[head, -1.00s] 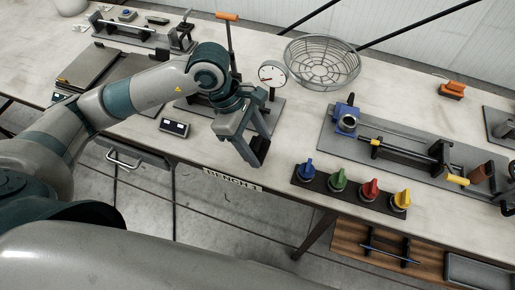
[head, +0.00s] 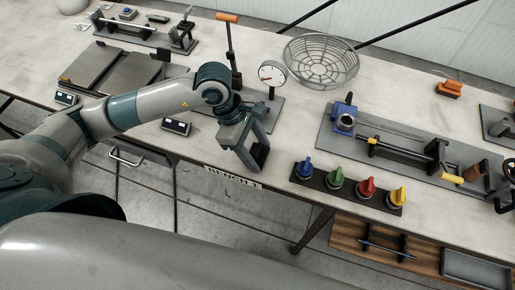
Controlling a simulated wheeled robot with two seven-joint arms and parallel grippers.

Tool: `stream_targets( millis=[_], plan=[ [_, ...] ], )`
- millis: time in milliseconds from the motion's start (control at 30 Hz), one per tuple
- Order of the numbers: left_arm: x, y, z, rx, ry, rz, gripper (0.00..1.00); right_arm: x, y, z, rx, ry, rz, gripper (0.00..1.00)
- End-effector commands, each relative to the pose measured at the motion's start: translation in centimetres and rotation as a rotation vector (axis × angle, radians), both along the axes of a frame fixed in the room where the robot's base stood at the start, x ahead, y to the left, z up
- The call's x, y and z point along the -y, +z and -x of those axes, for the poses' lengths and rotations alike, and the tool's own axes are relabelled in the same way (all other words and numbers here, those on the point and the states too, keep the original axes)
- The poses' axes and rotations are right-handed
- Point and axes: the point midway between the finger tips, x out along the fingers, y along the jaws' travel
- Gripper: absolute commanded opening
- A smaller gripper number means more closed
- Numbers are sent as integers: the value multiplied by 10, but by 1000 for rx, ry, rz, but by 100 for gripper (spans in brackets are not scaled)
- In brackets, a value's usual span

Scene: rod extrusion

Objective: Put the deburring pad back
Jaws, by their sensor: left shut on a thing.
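My left gripper (head: 250,158) hangs over the front edge of the bench, pointing down, in the head view. It is shut on a small dark block (head: 261,153) at its fingertips, mostly hidden by the fingers. I cannot tell for sure from its look that this is the deburring pad. An orange-topped block with a dark base (head: 449,88) lies apart on the bench at the back right. My right gripper is not in view.
A dial gauge (head: 271,74) and a lever with an orange handle (head: 228,40) stand behind the gripper. A wire basket (head: 322,62) is farther back. Coloured knobs (head: 350,187) line the front edge. A long fixture (head: 410,150) fills the right. Bare bench lies between.

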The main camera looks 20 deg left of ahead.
Motion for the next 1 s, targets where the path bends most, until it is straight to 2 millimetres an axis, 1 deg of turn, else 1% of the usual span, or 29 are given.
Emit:
stream_targets(
  millis=[133, 167, 200, 233, 533, 700, 767, 867, 1000],
  plan=[
    [0, -3, 0, 0, 0, 0, 33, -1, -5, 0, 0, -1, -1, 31],
    [0, -3, 0, 0, 0, 0, 56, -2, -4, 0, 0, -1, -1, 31],
    [0, -2, 0, 0, 0, 0, 66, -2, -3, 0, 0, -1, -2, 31],
    [0, -2, 0, 0, 0, 0, 73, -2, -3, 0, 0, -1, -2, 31],
    [0, -2, 0, 0, 0, 0, 73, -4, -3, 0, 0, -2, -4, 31],
    [0, 2, 0, 0, 0, 0, 73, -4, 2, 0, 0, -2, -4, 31],
    [-2, 3, -1, 2, 0, 0, 73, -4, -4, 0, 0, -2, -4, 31],
    [-6, 12, -1, 5, -1, 0, 73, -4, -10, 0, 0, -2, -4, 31],
    [-15, 31, -2, 6, -1, 0, 73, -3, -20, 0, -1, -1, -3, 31]
  ],
)
